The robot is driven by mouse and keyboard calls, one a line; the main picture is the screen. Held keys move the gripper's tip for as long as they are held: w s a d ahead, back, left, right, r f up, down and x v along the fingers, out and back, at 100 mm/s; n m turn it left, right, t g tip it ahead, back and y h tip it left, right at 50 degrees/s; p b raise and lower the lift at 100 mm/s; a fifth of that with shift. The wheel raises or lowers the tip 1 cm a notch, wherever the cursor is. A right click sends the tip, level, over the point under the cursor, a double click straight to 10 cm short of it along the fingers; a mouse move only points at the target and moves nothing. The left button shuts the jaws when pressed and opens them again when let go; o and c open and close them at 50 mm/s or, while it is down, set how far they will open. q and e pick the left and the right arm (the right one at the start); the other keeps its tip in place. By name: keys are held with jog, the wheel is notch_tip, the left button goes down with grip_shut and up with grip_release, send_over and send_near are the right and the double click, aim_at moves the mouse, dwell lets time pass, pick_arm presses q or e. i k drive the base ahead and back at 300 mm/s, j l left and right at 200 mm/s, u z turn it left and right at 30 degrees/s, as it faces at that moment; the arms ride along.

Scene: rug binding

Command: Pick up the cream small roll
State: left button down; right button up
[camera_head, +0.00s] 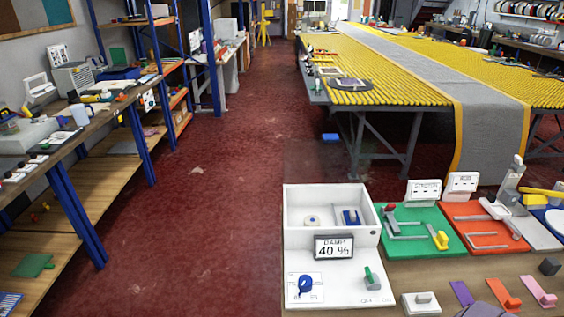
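A small cream roll (312,220) lies inside the upper open compartment of a white box (292,208), left of centre in it. Neither of my grippers can be made out in the head view.
Green (408,246) and red trays (490,248) stand to the right. Blue-posted shelves (80,215) line the left. The red floor (225,190) between is mostly clear.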

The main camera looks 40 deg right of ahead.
aim_at(311, 220)
jog(key=i+j+u, duration=0.1)
jog(key=i+j, duration=0.8)
jog(key=i+l+z, duration=0.1)
jog(key=i+z, duration=0.7)
jog(key=i+j+z, duration=0.2)
jog(key=i+z, duration=0.45)
jog(key=z, duration=0.15)
jog(key=i+z, duration=0.25)
jog(key=z, duration=0.15)
jog(key=i+j+z, duration=0.1)
jog(key=i+z, duration=0.15)
jog(key=z, duration=0.15)
jog(key=i+j+z, duration=0.2)
jog(key=z, duration=0.2)
jog(key=i+z, duration=0.2)
jog(key=z, duration=0.2)
jog(key=i+j+z, duration=0.1)
jog(key=z, duration=0.25)
jog(key=i+j+z, duration=0.2)
jog(key=z, duration=0.2)
jog(key=i+j+z, duration=0.2)
jog(key=z, duration=0.15)
jog(key=l, duration=0.35)
jog(key=k+l+u, duration=0.15)
jog(key=l, duration=0.15)
jog(key=i, duration=0.05)
